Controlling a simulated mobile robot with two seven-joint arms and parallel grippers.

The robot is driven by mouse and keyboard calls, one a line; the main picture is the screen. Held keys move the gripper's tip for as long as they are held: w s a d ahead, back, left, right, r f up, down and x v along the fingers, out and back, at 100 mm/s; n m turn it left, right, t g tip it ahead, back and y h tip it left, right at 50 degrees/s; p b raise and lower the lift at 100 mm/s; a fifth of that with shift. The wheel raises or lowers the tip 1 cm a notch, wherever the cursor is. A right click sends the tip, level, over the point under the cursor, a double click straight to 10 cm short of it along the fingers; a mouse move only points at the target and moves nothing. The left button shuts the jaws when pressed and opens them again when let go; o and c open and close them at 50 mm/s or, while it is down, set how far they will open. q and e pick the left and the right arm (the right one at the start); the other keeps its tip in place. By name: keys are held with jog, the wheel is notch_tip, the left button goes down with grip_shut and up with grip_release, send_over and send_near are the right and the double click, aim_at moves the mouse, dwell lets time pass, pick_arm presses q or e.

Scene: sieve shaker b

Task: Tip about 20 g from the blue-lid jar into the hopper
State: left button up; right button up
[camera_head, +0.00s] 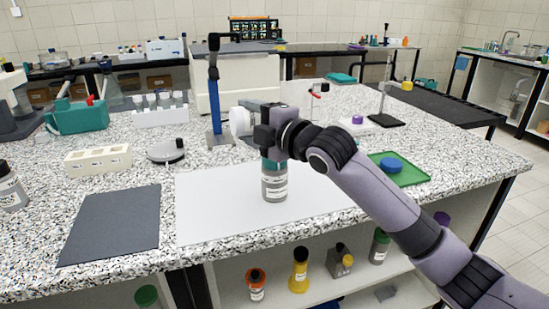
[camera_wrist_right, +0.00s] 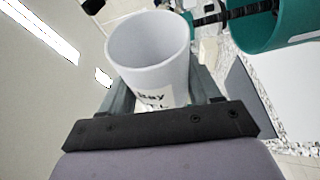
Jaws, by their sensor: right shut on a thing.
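My right gripper (camera_head: 252,124) is shut on a white, open-mouthed jar (camera_head: 239,121), held tipped well over toward the left. In the right wrist view the jar (camera_wrist_right: 150,60) shows a label starting "Bay"; no contents can be made out inside. A blue lid (camera_head: 390,165) lies on the green tray at right, off any jar. Directly below my right gripper stands a clear labelled vessel (camera_head: 274,186) with a teal top, partly hidden by the gripper. A teal rim (camera_wrist_right: 262,25) shows close beside the jar in the wrist view. I cannot tell which thing is the hopper.
The vessel stands on a white mat (camera_head: 220,210). A dark mat (camera_head: 113,225) lies left. A blue stand (camera_head: 214,95) rises behind the gripper. The green tray (camera_head: 418,177) is at right. A white rack (camera_head: 98,160) and a small round device (camera_head: 166,151) stand at left.

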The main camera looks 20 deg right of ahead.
dwell(0.3)
jog(key=shift+r+p, duration=0.5)
jog(key=shift+p, duration=0.45)
jog(key=n+p, duration=0.2)
jog(key=p, duration=0.1)
jog(key=r+n+g+h+p, duration=0.1)
jog(key=n+p, duration=0.1)
jog(key=p, duration=0.2)
jog(key=shift+r+h, duration=0.15)
jog(key=shift+h, duration=0.15)
jog(key=shift+n+g, duration=0.3)
jog(key=shift+n, duration=0.1)
jog(key=n+h, duration=0.2)
jog(key=n, duration=0.1)
jog(key=shift+r, duration=0.35)
jog(key=n+h, duration=0.1)
jog(key=r+n+h, duration=0.1)
jog(key=n, duration=0.1)
jog(key=shift+r+g, duration=0.2)
jog(key=shift+g, duration=0.1)
pick_arm(q)
notch_tip(320, 180, up, 7)
jog(key=shift+s+a+r, duration=0.15)
jog(key=shift+s+a, duration=0.1)
jog(key=shift+a, duration=0.1)
pick_arm(e)
jog(key=n+h, duration=0.2)
jog(key=shift+r+n, duration=0.35)
jog(key=shift+n, duration=0.05)
